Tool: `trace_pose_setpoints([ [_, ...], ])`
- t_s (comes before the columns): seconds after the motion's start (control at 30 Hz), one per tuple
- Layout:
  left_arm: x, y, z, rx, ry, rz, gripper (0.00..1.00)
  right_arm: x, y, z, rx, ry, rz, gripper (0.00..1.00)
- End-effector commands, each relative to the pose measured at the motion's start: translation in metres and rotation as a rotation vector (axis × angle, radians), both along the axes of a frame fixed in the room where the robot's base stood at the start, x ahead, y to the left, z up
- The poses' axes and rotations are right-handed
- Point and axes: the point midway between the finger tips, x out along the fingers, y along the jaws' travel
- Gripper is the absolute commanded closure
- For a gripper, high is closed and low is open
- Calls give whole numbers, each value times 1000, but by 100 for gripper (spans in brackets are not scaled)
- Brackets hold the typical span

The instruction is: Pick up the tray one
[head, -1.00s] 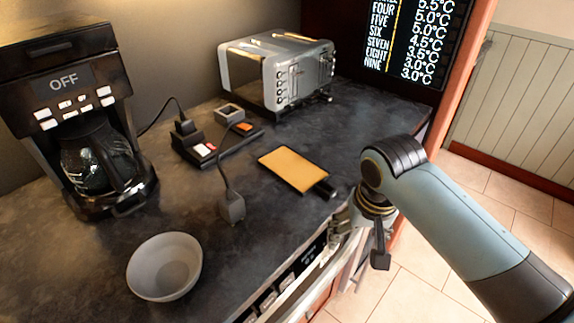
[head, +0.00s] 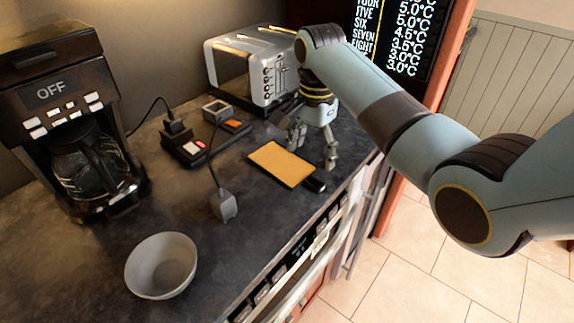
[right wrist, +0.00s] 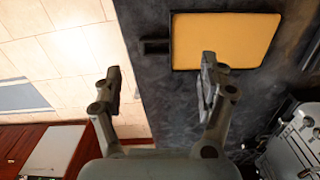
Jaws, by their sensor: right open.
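The tray (head: 281,164) is a flat yellow-orange rectangle with a dark rim and a short dark handle (head: 315,185) at its front right corner. It lies flat on the dark counter. My right gripper (head: 312,157) is open and empty, pointing down above the counter at the tray's right end. In the right wrist view the tray (right wrist: 224,40) is at the top, with its handle (right wrist: 154,46) pointing left. There the open fingers (right wrist: 160,75) are below the tray in the picture, one on the counter-edge side. My left gripper is not in view.
A toaster (head: 250,82) stands behind my right gripper. A black power strip (head: 205,145) and a grey plug (head: 222,205) lie left of the tray. A grey bowl (head: 161,268) is at the front and a coffee maker (head: 75,150) at the left.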

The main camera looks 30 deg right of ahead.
Motion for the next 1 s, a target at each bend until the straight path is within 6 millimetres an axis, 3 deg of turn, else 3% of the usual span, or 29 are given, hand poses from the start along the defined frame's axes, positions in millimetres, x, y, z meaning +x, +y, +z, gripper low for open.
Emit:
trace_pose_setpoints([
  [0.1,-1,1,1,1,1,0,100,-1,0,-19,1,1,1,24],
  [0.33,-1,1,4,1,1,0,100,-3,-3,-39,-1,2,3,24],
  [0.6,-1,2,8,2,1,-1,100,-6,-8,-78,-1,0,3,24],
  [0.87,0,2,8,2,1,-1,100,-6,-8,-83,-1,-3,4,24],
  [1.0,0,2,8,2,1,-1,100,-6,-8,-82,-1,-3,4,40],
])
